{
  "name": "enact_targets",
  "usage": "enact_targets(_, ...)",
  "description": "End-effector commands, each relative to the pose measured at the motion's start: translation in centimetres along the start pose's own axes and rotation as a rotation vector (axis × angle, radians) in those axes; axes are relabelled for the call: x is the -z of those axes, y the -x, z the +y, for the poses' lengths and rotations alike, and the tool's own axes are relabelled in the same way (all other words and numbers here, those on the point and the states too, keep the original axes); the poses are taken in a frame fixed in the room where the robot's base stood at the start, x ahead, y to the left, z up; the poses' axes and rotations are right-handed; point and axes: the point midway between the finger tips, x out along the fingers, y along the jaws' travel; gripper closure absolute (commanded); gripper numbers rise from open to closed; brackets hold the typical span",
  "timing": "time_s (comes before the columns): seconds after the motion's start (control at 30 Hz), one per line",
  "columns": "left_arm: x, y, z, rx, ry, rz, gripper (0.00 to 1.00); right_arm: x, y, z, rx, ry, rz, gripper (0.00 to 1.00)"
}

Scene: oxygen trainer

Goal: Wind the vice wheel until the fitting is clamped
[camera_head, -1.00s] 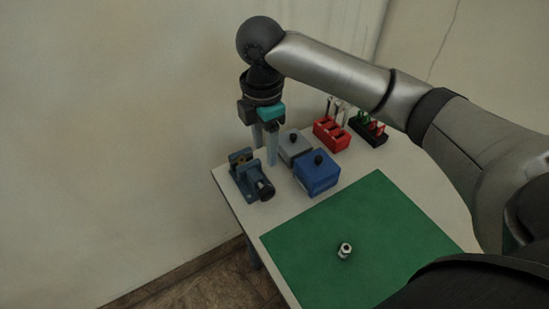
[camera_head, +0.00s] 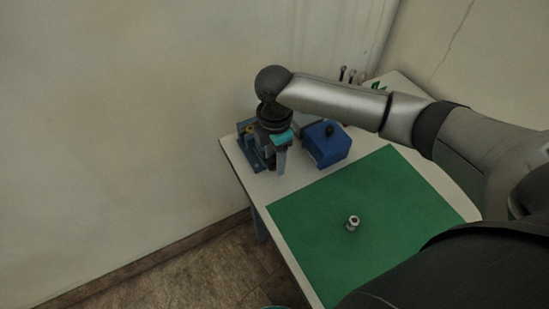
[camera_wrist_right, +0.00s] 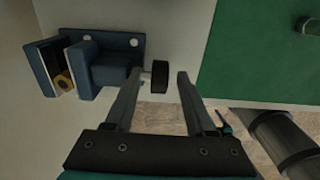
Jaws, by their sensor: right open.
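The blue vice (camera_head: 249,149) stands at the table's left corner, partly hidden behind my right gripper (camera_head: 278,166). In the right wrist view the vice (camera_wrist_right: 110,72) lies to the left, with a brass-coloured fitting (camera_wrist_right: 63,82) between its two jaws. A gap shows beside the fitting; I cannot tell whether both jaws touch it. The black vice wheel (camera_wrist_right: 160,77) sits on a short shaft at the vice's right end. My right gripper (camera_wrist_right: 163,80) is open, its fingers on either side of the wheel; contact is not clear. My left gripper is not in view.
A blue box with a black knob (camera_head: 327,144) stands right of the gripper. A green mat (camera_head: 400,205) covers the table's front, with a small metal fitting (camera_head: 353,223) on it. Racks behind are mostly hidden by my arm. A wall rises behind the table.

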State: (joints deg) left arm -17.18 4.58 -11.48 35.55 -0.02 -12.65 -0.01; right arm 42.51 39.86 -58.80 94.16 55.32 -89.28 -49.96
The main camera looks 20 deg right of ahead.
Motion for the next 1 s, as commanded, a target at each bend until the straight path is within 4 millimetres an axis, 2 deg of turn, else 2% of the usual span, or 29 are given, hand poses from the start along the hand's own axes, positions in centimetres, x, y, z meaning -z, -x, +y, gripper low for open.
enact_targets(0.27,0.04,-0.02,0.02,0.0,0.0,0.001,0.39,0.01,-0.19,0.0,0.0,0.0,0.0,0.45)
enact_targets(0.77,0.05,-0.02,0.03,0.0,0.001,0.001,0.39,0.01,-0.15,0.01,0.0,0.0,0.0,0.99)
enact_targets(1.0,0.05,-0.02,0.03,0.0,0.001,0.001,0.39,0.01,-0.14,0.01,0.0,0.0,0.0,1.0)
